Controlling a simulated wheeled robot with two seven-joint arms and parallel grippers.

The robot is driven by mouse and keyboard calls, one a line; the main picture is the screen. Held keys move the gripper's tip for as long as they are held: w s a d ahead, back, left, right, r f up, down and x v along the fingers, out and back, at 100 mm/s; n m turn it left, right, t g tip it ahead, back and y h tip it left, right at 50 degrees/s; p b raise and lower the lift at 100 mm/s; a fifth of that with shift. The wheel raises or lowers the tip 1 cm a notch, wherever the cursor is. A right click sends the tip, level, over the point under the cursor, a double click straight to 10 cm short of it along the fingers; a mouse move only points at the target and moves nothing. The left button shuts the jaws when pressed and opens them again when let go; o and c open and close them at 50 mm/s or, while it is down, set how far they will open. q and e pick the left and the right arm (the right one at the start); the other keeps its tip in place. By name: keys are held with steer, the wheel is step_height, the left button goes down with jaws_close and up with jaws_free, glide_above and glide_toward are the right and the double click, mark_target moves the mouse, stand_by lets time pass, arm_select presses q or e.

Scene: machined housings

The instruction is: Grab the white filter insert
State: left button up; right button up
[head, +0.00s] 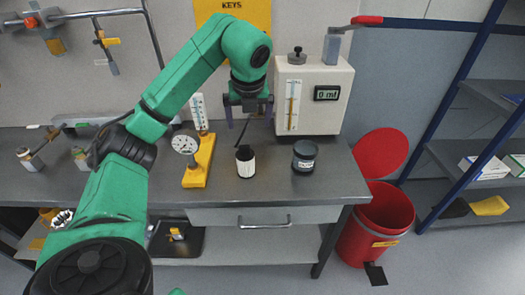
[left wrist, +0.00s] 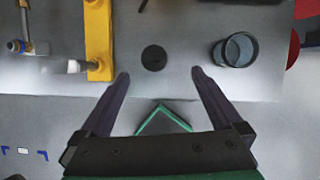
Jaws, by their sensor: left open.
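A small upright cylinder with a white side and dark top (head: 246,168) stands on the grey bench near its front edge; it is the only piece there resembling the white filter insert. In the left wrist view its dark round top (left wrist: 154,58) shows just beyond and between the fingertips. My left gripper (head: 249,113) is open and empty, fingers pointing down, above and behind the cylinder in the head view. The gripper also shows in the left wrist view (left wrist: 159,76). It does not touch the cylinder. My right gripper is out of view.
A dark open-topped jar (head: 305,157) stands to the right of the cylinder, and a yellow gauge stand (head: 199,165) to the left. A white unit with a display (head: 313,100) is behind. A red bin (head: 372,225) stands right of the bench. Bare bench surrounds the cylinder.

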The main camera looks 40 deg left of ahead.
mark_target(244, 146)
arm_select(q)
steer(key=f, duration=0.2)
steer(key=a+f, duration=0.1)
steer(key=f, duration=0.1)
steer(key=s+a+f, duration=0.1)
steer(key=f, duration=0.1)
steer(key=shift+a+f, duration=0.2)
steer(key=shift+f, duration=0.15)
steer(key=x, duration=0.3)
steer(key=w+p+x, duration=0.1)
steer(key=x, duration=0.1)
steer(key=shift+f, duration=0.35)
steer(key=shift+a, duration=0.1)
steer(key=shift+c, duration=1.2)
jaws_close()
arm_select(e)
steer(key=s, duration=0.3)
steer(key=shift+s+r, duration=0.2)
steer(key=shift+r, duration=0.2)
